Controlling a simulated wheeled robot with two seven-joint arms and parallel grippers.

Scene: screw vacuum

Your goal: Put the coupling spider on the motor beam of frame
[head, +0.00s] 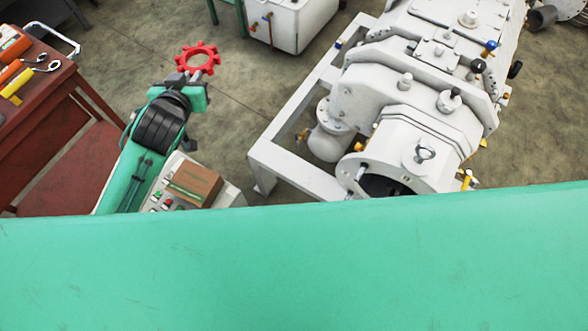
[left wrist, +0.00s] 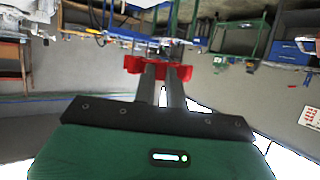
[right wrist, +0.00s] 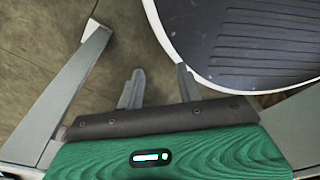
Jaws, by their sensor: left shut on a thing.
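The coupling spider is a red toothed ring (head: 211,56) at the upper left of the head view. My left gripper (head: 188,76) is shut on its near edge and holds it up in the air. In the left wrist view the spider (left wrist: 160,64) shows edge-on across the fingertips. The white frame (head: 290,117) surrounds the pump's left side, well to the right of the spider. Which member is the motor beam I cannot tell. My right gripper (right wrist: 160,85) shows only in its wrist view, fingers apart and empty. A pale beam (right wrist: 68,95) lies left of it.
A large white vacuum pump (head: 405,120) stands in the frame, its dark round opening facing me. A red tool table (head: 45,110) stands far left. Open floor lies between spider and frame.

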